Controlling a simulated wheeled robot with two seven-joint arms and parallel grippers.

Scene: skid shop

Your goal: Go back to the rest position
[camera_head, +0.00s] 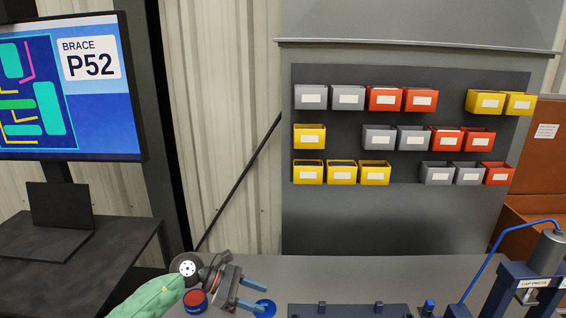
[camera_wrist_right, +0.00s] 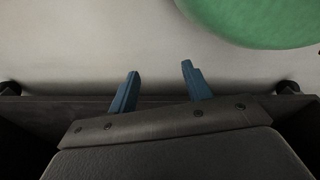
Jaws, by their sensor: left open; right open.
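My left gripper (camera_head: 246,294) shows at the bottom of the head view, over the grey bench. Its two blue fingers are apart, with nothing seen between them. My right gripper (camera_wrist_right: 158,88) shows in the right wrist view. Its two blue fingers are spread and empty, over a plain pale surface. My right arm does not show clearly in the head view.
The grey bench (camera_head: 350,272) holds a round red-topped tin (camera_head: 195,299), a blue disc (camera_head: 265,308), a dark fixture (camera_head: 348,310) and a blue press (camera_head: 525,290) at right. Coloured bins (camera_head: 385,98) hang behind. A monitor (camera_head: 70,85) stands left. Something green (camera_wrist_right: 265,18) fills the wrist view's upper right.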

